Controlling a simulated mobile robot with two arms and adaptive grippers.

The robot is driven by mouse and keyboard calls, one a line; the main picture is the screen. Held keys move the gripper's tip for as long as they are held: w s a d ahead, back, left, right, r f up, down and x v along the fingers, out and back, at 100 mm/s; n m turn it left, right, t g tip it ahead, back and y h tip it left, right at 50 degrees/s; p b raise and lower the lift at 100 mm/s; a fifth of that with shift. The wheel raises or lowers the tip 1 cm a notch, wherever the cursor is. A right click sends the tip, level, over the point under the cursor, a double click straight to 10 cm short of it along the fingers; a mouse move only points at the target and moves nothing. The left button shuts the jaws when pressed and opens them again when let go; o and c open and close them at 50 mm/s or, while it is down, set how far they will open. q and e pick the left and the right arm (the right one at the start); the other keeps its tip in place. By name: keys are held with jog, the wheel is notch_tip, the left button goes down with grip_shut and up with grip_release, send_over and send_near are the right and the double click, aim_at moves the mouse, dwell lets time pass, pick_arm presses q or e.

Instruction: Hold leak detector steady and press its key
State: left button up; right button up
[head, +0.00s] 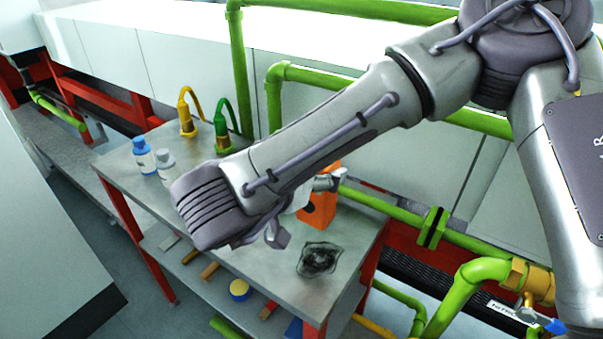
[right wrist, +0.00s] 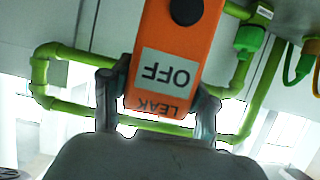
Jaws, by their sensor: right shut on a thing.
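The orange leak detector (head: 320,212) is over the grey bench, partly hidden behind my right arm in the head view. In the right wrist view the leak detector (right wrist: 160,92) fills the middle, with a pale label reading OFF, the word LEAK below it and a round black key (right wrist: 186,11) at the top edge. My right gripper (right wrist: 155,100) is shut on it, one finger on each side. In the head view the right gripper (head: 306,208) is mostly hidden by its own wrist. I cannot tell whether the detector touches the bench. My left gripper is not in view.
The bench top (head: 245,270) holds a blue-capped bottle (head: 144,155), a white bottle (head: 166,163), yellow (head: 187,112) and green (head: 222,124) taps, and a dark crumpled piece (head: 319,259). Green pipes (head: 238,75) run behind. Several items lie on the lower shelf.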

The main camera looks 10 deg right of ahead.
dwell(0.3)
pick_arm(q)
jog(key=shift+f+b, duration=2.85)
jog(key=shift+b, duration=0.05)
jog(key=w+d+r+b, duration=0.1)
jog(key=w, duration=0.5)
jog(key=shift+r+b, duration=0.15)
jog(key=shift+b, duration=0.15)
pick_arm(e)
jog(key=w+a+f, duration=0.6)
jog(key=a+f, duration=0.3)
jog(key=a, duration=0.1)
jog(key=shift+f, duration=0.3)
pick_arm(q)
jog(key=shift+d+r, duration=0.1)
pick_arm(e)
jog(key=shift+f, duration=0.3)
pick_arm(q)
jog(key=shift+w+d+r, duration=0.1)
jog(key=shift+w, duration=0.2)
pick_arm(e)
jog(key=shift+f, duration=0.1)
